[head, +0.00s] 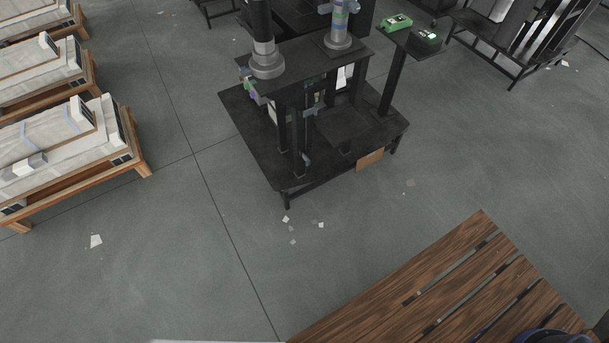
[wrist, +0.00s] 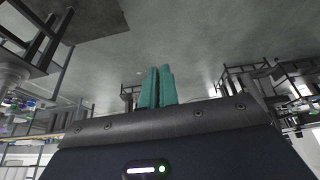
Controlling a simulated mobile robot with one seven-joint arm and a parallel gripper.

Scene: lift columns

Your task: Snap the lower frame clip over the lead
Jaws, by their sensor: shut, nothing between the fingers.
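My gripper (wrist: 158,88) shows in the wrist view as two teal fingers, shut side by side with nothing between them. It is not visible in the head view. In the head view, a black workstation frame (head: 248,125) carries two lift columns, one at the left (head: 265,55) and one at the right (head: 339,35). Small coloured parts (head: 249,84) sit at the tabletop's left edge, and slim grey-blue uprights (head: 305,165) stand below. I cannot make out the lower frame clip or the lead in either view. The fingers touch nothing visible.
Wooden racks with wrapped white packages (head: 60,140) stand at the left. A brown slatted table (head: 440,290) fills the lower right.

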